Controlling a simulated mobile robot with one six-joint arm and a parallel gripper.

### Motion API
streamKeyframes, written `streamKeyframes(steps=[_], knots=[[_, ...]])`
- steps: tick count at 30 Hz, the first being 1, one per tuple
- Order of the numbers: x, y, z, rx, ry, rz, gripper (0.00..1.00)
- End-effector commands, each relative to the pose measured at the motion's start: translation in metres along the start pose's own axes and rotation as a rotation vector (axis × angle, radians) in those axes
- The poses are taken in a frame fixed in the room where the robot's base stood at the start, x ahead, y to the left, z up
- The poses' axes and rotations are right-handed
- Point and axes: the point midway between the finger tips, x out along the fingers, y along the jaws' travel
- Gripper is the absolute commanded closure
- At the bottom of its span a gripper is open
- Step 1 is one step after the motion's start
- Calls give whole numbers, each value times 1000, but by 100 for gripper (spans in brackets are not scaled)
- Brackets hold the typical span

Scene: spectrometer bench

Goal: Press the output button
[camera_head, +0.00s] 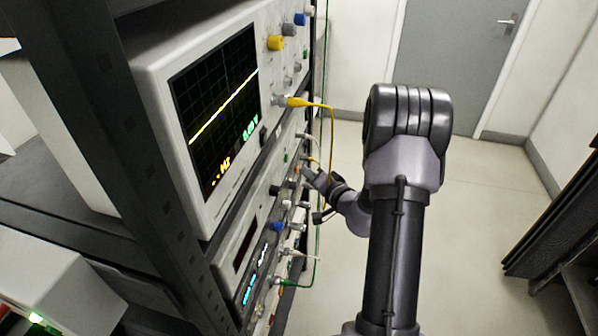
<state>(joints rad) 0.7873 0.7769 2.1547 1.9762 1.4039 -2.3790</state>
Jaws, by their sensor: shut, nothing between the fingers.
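My arm reaches over from the right, and my gripper (308,174) points left at the front panel of the lower instruments (262,231) in the rack. The gripper looks shut and empty. Its tip is close to the panel, near an orange-tipped connector and a row of small knobs. I cannot tell whether it touches anything. The panel is seen at a steep angle and its labels are unreadable, so I cannot tell which control is the output button. Part of the panel near the gripper is hidden.
An oscilloscope (222,97) with a yellow trace stands above. A yellow cable (331,140) and a green cable (316,240) hang close to my gripper. A dark rack post (105,120) stands at the left.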

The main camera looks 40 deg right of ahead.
Motion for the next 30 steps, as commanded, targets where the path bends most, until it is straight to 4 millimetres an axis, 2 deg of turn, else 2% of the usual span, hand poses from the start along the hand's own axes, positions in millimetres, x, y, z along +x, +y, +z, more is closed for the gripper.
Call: streamKeyframes(steps=[25, 30], knots=[[-7, 4, -5, 0, 0, -1, 100], [-18, 16, -13, -2, 4, 1, 100]])
